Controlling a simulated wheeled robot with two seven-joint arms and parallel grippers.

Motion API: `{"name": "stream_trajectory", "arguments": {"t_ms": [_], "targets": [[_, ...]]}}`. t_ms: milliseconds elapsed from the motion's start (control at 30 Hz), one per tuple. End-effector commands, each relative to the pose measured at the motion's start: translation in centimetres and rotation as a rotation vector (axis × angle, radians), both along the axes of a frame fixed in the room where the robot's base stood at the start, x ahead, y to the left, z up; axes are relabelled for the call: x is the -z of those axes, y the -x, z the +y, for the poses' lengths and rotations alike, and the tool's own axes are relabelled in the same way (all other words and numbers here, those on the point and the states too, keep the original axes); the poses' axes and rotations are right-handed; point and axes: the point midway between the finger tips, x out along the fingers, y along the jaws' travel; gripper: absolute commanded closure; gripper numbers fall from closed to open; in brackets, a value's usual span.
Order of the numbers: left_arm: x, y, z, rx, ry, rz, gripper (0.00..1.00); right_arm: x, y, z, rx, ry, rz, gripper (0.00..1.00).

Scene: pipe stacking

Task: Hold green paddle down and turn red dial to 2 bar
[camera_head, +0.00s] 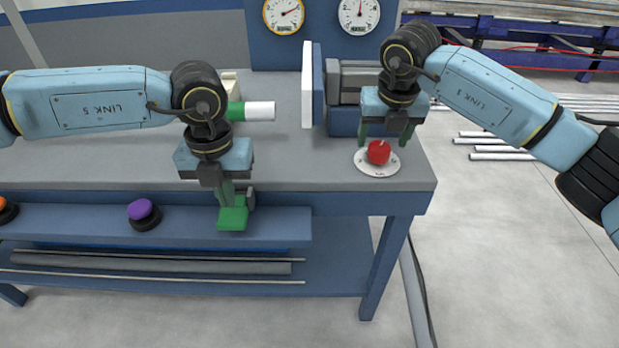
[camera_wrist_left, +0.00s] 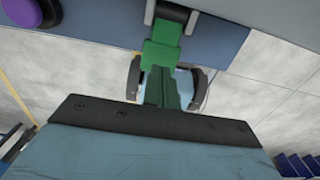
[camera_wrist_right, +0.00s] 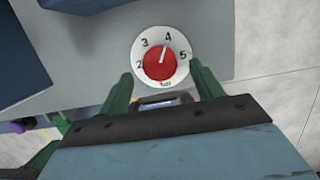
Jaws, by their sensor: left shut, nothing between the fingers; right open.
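The green paddle (camera_head: 233,218) sticks out from the front ledge of the bench. My left gripper (camera_head: 227,198) is shut and empty, its fingertips at the paddle. In the left wrist view the paddle (camera_wrist_left: 160,52) lies just beyond the closed fingertips (camera_wrist_left: 162,74); I cannot tell whether they press it. The red dial (camera_head: 378,152) sits on a round white plate near the bench's right front corner. In the right wrist view the mark on the dial (camera_wrist_right: 160,66) points close to 4. My right gripper (camera_head: 385,142) is open, its fingers on either side of the dial.
Two gauges, a yellow-rimmed one (camera_head: 284,14) and a white one (camera_head: 358,14), hang on the back panel. A purple button (camera_head: 143,212) and an orange button (camera_head: 5,209) sit on the ledge. A green and white pipe (camera_head: 258,111) lies left of a white plate (camera_head: 307,85).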

Motion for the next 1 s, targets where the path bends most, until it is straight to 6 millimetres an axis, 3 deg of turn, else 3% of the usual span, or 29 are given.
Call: {"name": "stream_trajectory", "arguments": {"t_ms": [367,1000], "targets": [[0.2,0.0,0.0,0.000,0.000,0.001,1.00,0.0,0.0,0.0,0.000,0.000,0.000,0.35],[3.5,0.0,0.0,-0.001,0.000,0.001,1.00,0.0,0.0,0.0,0.000,0.000,0.000,0.35]]}}
